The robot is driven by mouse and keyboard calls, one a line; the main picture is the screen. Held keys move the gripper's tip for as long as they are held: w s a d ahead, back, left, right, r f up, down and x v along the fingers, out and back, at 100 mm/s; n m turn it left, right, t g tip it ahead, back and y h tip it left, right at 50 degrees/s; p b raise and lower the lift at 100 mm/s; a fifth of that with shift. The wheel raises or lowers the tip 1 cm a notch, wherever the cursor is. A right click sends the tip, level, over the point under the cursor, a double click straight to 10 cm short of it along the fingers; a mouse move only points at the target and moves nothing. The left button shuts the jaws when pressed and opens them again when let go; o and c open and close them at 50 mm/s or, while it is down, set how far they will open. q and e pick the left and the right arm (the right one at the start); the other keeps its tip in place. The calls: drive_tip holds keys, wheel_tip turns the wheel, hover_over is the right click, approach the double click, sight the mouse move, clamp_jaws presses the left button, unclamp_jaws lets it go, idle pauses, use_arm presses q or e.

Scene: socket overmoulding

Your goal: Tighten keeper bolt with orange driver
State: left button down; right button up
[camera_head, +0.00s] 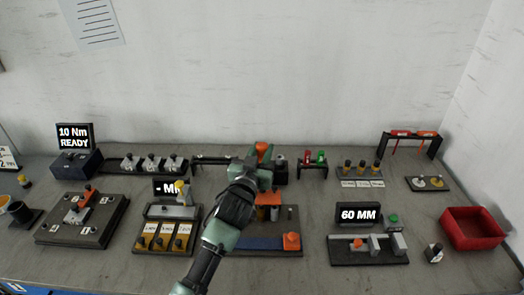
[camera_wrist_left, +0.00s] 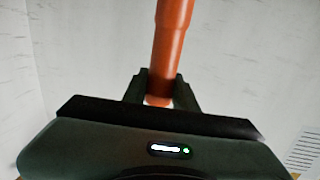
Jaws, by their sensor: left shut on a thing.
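My left gripper (camera_head: 262,168) is at the middle of the bench, above and behind a dark fixture with a blue front part (camera_head: 262,243). It is shut on the orange driver (camera_head: 263,149). In the left wrist view the driver's smooth orange body (camera_wrist_left: 171,45) stands between the fingers (camera_wrist_left: 160,92) and runs out of the top of the picture. The driver's tip is hidden. The fixture has an orange-topped block (camera_head: 269,203) and an orange knob (camera_head: 291,241). My arm covers its left part, and I cannot make out the keeper bolt. My right gripper is not in view.
A display reading "10 Nm READY" (camera_head: 74,137) stands at the left. A fixture plate (camera_head: 105,238) is below it. A "60 MM" gauge (camera_head: 358,215), a red bin (camera_head: 471,229) and a black rack (camera_head: 437,147) with orange-handled tools are at the right. The wall is close behind.

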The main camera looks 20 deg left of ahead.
use_arm(q)
drive_tip(key=shift+s+f+b, duration=0.1)
drive_tip(key=shift+f+b, duration=0.2)
drive_tip(key=shift+f, duration=0.45)
idle(0.9)
drive_tip(key=shift+r, duration=0.15)
drive_tip(key=shift+r+p, duration=0.95)
drive_tip(key=shift+r, duration=0.05)
drive_tip(key=shift+r+p, duration=1.4)
drive_tip(key=shift+r, duration=0.35)
